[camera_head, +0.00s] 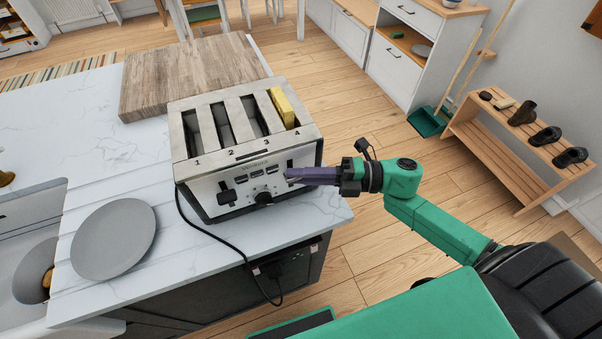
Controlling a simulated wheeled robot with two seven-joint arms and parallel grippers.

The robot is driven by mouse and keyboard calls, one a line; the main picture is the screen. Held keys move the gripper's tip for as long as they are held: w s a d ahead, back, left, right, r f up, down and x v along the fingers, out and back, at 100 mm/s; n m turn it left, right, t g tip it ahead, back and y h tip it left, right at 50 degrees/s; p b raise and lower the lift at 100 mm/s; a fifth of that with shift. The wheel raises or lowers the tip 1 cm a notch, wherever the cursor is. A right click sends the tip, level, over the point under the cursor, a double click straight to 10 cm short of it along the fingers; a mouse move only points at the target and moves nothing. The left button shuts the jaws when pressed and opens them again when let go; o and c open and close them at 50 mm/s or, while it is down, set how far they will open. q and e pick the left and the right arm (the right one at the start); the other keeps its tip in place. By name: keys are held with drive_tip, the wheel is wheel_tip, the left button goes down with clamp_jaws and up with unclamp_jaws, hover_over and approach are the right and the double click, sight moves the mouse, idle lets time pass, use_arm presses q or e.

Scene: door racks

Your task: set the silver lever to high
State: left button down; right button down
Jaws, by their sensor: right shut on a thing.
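A silver toaster (190,150) with several numbered slots stands on the white counter, with a slice of bread (283,107) in slot 4. A dark vertical slot is at the right of the front. My right gripper (292,175) reaches in from the right, its purple fingers shut at this slot. The silver lever is not clearly visible; the fingers cover that spot and appear shut on it. Its height setting cannot be read. My left gripper is not in view.
A wooden board (190,72) lies behind the toaster. A grey plate (113,239) lies at the front left, beside the sink (25,225). A black cord (225,240) hangs over the counter's front edge. Open floor lies to the right, before a shoe rack (500,150).

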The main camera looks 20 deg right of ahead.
drive_tip(key=shift+r, duration=0.15)
drive_tip(key=shift+r+p, duration=0.9)
drive_tip(key=shift+r, duration=0.4)
drive_tip(key=shift+w, duration=0.1)
drive_tip(key=c, duration=0.9)
unclamp_jaws()
drive_tip(key=shift+d+f, duration=0.1)
drive_tip(key=shift+f, duration=0.05)
